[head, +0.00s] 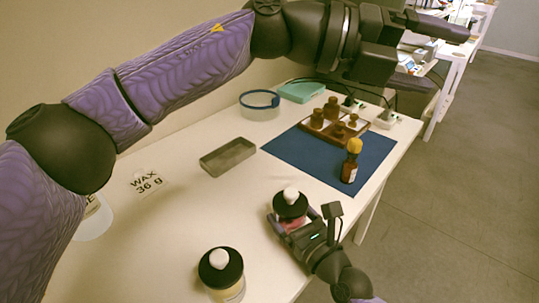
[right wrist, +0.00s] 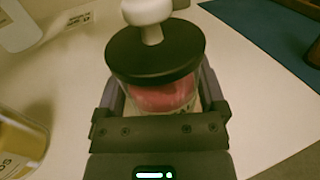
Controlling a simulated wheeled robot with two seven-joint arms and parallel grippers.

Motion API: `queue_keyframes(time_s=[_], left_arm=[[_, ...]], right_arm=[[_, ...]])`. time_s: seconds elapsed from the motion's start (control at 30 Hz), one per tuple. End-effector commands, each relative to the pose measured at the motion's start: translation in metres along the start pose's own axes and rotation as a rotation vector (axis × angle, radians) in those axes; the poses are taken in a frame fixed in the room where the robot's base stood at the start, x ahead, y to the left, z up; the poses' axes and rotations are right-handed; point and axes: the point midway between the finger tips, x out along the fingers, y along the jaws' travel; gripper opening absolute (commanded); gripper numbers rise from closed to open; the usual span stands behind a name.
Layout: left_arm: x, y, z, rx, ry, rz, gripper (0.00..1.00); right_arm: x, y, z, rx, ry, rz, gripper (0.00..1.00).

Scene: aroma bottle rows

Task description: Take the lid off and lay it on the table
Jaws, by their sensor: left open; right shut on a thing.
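A glass jar with pink contents (right wrist: 165,96) stands near the table's front edge. Its black lid (head: 290,205) with a white knob (right wrist: 147,12) sits on top of it; the lid also shows in the right wrist view (right wrist: 155,50). My right gripper (head: 293,224) is shut around the jar's body, below the lid. A second jar with yellowish contents (head: 230,292) stands to the left, with its own black lid (head: 220,269) and white knob on. My left gripper (head: 440,27) is open and empty, high at the upper right, away from both jars.
A blue mat (head: 380,163) holds a wooden tray (head: 348,135) with brown bottles and an orange-topped amber bottle (head: 351,162). A grey-green tray (head: 228,157) lies left of the mat. A "WAX 36 g" label (head: 147,182) is further left. Bare table lies between tray and jars.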

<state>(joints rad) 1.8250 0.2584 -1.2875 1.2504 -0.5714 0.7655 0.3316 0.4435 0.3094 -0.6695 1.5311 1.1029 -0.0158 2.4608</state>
Motion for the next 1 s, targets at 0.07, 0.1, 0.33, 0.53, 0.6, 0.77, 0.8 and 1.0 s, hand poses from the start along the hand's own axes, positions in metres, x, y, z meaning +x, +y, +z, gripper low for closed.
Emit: queue_keyframes(time_s=[0.07, 0.1, 0.33, 0.53, 0.6, 0.77, 0.8, 1.0], left_arm=[[-0.013, -0.03, 0.029, -0.178, -0.179, -0.196, 0.78], [-0.022, -0.038, 0.046, -0.292, -0.283, -0.277, 0.78], [-0.095, 0.036, 0.112, -1.099, -0.925, -0.333, 0.78], [-0.134, 0.141, 0.04, -1.751, -1.271, 0.151, 0.78], [-0.141, 0.155, 0.008, -1.886, -1.304, 0.326, 0.78], [-0.149, 0.164, -0.033, -2.033, -1.311, 0.56, 0.78], [-0.149, 0.167, -0.036, -2.046, -1.31, 0.584, 0.78], [-0.132, 0.203, -0.041, -2.054, -1.308, 0.6, 0.78]], right_arm=[[0.0, 0.0, -0.001, 0.001, 0.001, 0.0, 0.0], [0.0, 0.0, -0.001, 0.001, 0.001, 0.0, 0.0], [0.0, 0.0, -0.001, 0.001, 0.001, 0.0, 0.0], [0.0, 0.0, -0.001, 0.001, 0.001, 0.0, 0.0], [0.0, 0.0, -0.001, 0.001, 0.001, 0.0, 0.0], [0.0, 0.0, -0.001, 0.001, 0.001, 0.0, 0.0], [0.0, 0.0, -0.001, 0.001, 0.002, 0.0, 0.0], [0.0, 0.0, -0.001, 0.001, 0.002, 0.001, 0.0]])
